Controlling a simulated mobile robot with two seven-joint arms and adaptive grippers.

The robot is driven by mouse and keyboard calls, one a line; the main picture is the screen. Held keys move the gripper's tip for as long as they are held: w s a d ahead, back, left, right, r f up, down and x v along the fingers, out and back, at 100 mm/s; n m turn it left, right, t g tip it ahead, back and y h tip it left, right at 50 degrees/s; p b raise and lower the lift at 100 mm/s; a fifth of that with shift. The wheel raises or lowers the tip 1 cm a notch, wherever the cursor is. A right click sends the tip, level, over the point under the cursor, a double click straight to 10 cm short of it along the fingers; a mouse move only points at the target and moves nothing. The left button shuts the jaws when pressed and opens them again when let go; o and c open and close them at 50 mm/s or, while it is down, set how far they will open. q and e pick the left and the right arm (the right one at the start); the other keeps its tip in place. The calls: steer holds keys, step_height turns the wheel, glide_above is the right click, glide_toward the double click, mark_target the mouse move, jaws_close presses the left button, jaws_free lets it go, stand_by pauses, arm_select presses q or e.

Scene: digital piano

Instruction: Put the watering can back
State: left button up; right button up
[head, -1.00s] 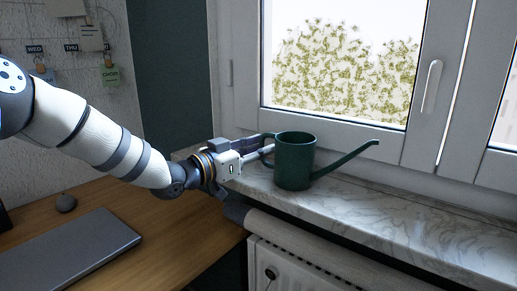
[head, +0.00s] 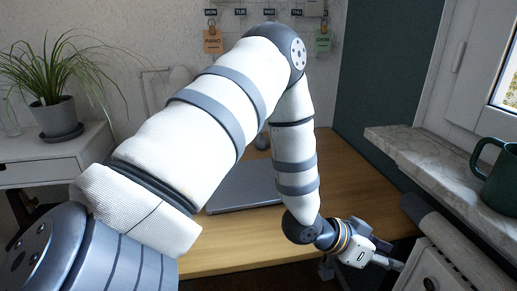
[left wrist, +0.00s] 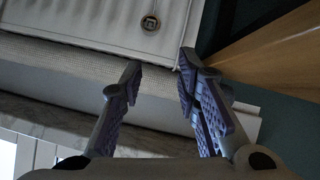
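The dark green watering can (head: 502,188) stands on the marble windowsill (head: 412,152) at the right edge of the head view. Its handle faces left, and its spout is cut off by the frame. My left gripper (head: 396,263) is below the sill and left of the can, in front of the radiator, apart from the can. In the left wrist view, the two fingers of the left gripper (left wrist: 159,65) are spread with nothing between them. The can does not show in that view. My right gripper is not in view.
The white radiator (head: 440,275) is under the sill, with a light rolled edge (head: 440,222) above it. A wooden desk (head: 355,195) with a closed grey laptop (head: 240,192) is left of the sill. A potted plant (head: 52,112) stands on a white cabinet at far left.

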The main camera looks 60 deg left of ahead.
arm_select(q)
steer(key=s+d+f+n+g+y, duration=0.1)
steer(key=s+f+g, duration=0.3)
steer(key=s+f, duration=0.55)
steer(key=s+f+g+y, duration=0.1)
steer(key=s+f+g, duration=0.1)
steer(key=s, duration=0.7)
steer(key=s+a+f+n+g+y, duration=0.1)
steer(key=s+f+g, duration=0.2)
steer(key=s, duration=0.7)
steer(key=s+a+f+g+y, duration=0.1)
steer(key=s+f+g+y, duration=0.1)
steer(key=s, duration=0.8)
steer(key=shift+s+f+n+g, duration=0.3)
steer(key=shift+f+g, duration=0.25)
steer(key=shift+g, duration=0.35)
steer(key=shift+w, duration=0.1)
